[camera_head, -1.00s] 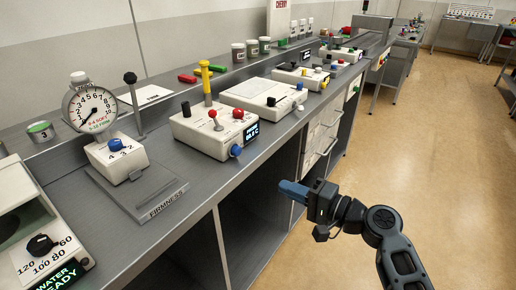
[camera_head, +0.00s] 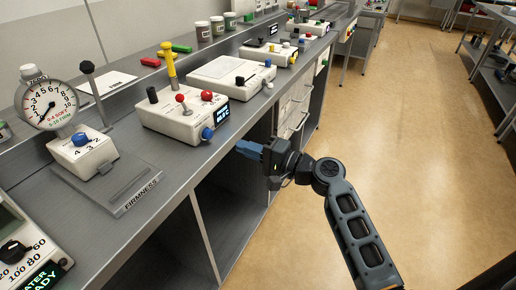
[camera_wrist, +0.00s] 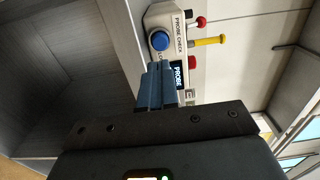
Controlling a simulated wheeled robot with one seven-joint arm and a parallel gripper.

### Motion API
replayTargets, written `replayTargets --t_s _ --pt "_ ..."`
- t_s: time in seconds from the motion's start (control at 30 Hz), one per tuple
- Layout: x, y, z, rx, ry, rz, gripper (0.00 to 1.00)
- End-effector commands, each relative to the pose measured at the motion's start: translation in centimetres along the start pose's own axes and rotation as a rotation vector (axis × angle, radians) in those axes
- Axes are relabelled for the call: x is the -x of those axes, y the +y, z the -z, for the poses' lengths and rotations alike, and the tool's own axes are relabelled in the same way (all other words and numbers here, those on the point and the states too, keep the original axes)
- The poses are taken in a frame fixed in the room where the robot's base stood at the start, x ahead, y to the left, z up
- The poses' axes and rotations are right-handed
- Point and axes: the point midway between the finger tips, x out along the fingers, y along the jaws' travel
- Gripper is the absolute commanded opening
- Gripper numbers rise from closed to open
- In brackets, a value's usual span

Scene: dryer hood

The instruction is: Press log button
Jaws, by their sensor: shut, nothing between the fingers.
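The white probe-check box (camera_head: 181,116) stands on the grey bench with a blue round button (camera_head: 207,133) on its front corner, beside a small lit display (camera_head: 222,113). In the wrist view the blue button (camera_wrist: 160,41) sits next to partly hidden lettering that begins "LO", and the display (camera_wrist: 178,77) reads "PROBE". My gripper (camera_head: 240,147) is shut and empty, its blue fingers pointing at the bench front, right of and slightly below the button in the head view. In the wrist view the fingertips (camera_wrist: 160,64) lie just below the button and partly cover the label; a gap seems to remain.
A yellow post (camera_head: 168,66), red knobs and a black knob rise from the box. The firmness gauge (camera_head: 48,104) stands to the left, and a flat white box (camera_head: 231,78) behind.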

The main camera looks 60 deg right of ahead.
Motion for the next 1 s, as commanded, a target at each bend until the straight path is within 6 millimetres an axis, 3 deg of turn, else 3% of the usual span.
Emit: replayTargets --t_s 0.2,0.4,0.6,1.0 --pt "-4.3 -0.3 0.0 0.0 -0.002 0.0 0.0" --pt "-7.1 -0.2 0.0 0.001 0.0 0.0 0.0" --pt "-8.2 0.0 0.0 0.0 -0.001 -0.001 0.0" --pt "-8.6 0.1 0.0 0.001 -0.001 0.0 0.0"
